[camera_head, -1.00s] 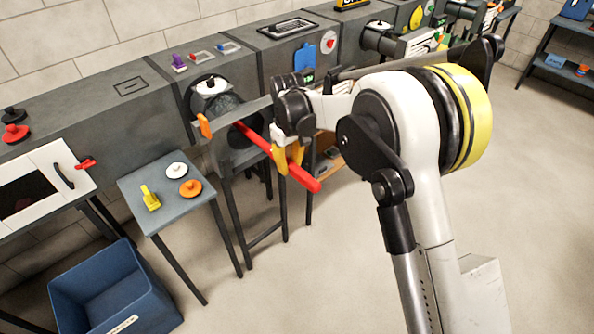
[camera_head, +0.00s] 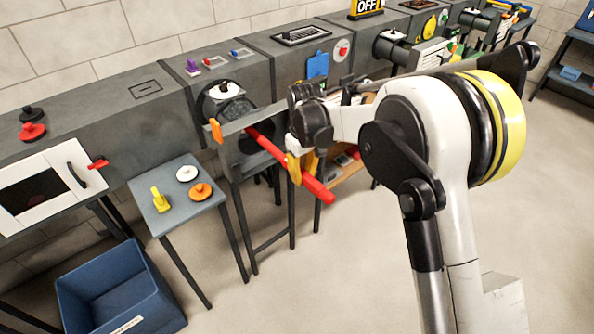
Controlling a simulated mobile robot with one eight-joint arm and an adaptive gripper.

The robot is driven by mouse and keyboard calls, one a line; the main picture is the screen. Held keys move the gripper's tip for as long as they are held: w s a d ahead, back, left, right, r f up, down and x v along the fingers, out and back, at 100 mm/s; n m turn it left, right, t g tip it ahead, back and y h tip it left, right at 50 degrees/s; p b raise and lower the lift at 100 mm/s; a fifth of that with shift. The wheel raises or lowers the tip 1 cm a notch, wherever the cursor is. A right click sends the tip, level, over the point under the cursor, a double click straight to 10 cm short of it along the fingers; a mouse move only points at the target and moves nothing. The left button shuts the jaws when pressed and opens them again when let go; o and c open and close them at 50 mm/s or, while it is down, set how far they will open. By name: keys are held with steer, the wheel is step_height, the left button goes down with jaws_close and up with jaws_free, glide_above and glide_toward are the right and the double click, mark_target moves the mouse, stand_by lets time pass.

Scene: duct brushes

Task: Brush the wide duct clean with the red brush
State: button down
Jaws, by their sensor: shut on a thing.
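The red brush (camera_head: 262,143) shows as a long red rod, slanting from a round duct opening down to the right. My gripper (camera_head: 300,165), with yellow-orange fingers, is shut on the rod toward its near end, in front of the duct. The rod's near end sticks out past the fingers. The duct (camera_head: 190,79) is a dark grey box run along the wall. The rod's far end is at the dark opening, and the brush head is hidden there. I cannot tell how deep it reaches.
A small grey table (camera_head: 175,213) left of the opening holds a yellow piece (camera_head: 160,199), a white knobbed disc (camera_head: 187,174) and an orange one (camera_head: 200,191). A blue bin (camera_head: 120,290) stands on the floor. An orange clip (camera_head: 216,130) is beside the opening.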

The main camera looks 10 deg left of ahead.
steer(key=s+d, duration=0.8)
steer(key=d, duration=0.2)
steer(key=shift+b, duration=0.3)
steer(key=w+a, duration=0.3)
steer(key=a, duration=0.1)
steer(key=w+a, duration=0.7)
steer(key=a, duration=0.2)
steer(key=shift+w+a+p, duration=0.1)
steer(key=shift+w+p, duration=0.15)
steer(key=shift+p, duration=0.15)
stand_by(0.3)
steer(key=shift+s, duration=0.1)
steer(key=s+d, duration=0.9)
steer(key=d, duration=0.3)
steer(key=s+d+b, duration=0.1)
steer(key=s+d, duration=0.9)
steer(key=d, duration=0.3)
steer(key=shift+s+d, duration=0.15)
steer(key=shift+s, duration=0.1)
stand_by(0.9)
